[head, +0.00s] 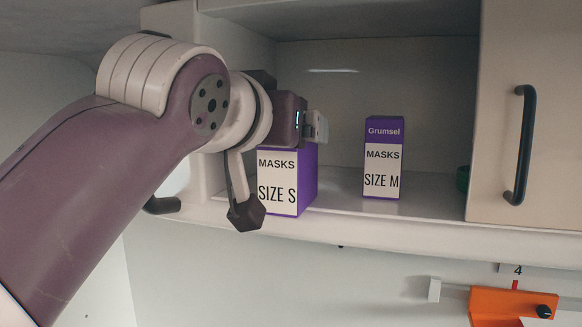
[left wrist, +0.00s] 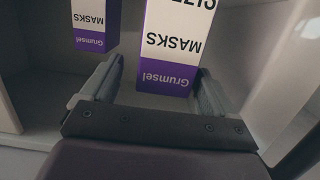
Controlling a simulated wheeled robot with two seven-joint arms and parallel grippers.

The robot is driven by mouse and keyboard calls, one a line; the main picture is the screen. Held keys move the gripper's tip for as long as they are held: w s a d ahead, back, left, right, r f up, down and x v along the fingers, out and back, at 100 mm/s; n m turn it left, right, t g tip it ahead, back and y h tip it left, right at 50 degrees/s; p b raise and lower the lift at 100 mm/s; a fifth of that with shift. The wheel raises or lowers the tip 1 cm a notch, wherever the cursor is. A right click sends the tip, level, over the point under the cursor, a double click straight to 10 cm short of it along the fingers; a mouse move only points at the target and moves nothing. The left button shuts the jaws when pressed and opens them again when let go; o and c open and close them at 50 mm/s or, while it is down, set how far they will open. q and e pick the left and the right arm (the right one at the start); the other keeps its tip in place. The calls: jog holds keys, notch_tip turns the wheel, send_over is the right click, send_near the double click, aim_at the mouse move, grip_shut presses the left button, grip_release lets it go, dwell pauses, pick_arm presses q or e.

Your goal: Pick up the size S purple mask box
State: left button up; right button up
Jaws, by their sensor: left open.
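The size S mask box (head: 278,188), white-fronted with purple sides, stands upright on the cabinet shelf near its left wall. My left gripper (head: 312,127) is at its top and hides its upper part in the head view. In the left wrist view the size S box (left wrist: 172,45) appears upside down between the two spread fingers of my left gripper (left wrist: 158,80). The gripper is open; I cannot tell whether a finger touches the box. A similar size M mask box (head: 382,165) stands to the right, apart; it also shows in the left wrist view (left wrist: 92,22). My right gripper is not in view.
The open cabinet has a shelf (head: 345,205) with a raised front edge. A closed door with a black handle (head: 524,145) covers the right side. A small green object (head: 463,178) is partly hidden beside it. An orange device (head: 500,304) is below.

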pick_arm(q)
jog(key=x, duration=0.1)
jog(key=p+x, duration=0.1)
jog(key=x, duration=0.2)
jog(key=shift+w+r+p, duration=0.15)
jog(key=shift+w+p, duration=0.25)
jog(key=shift+w, duration=0.05)
jog(key=shift+s+a+r, duration=0.1)
jog(key=shift+s, duration=0.1)
jog(key=c, duration=1.1)
jog(key=shift+w, duration=0.1)
jog(key=shift+c, duration=0.2)
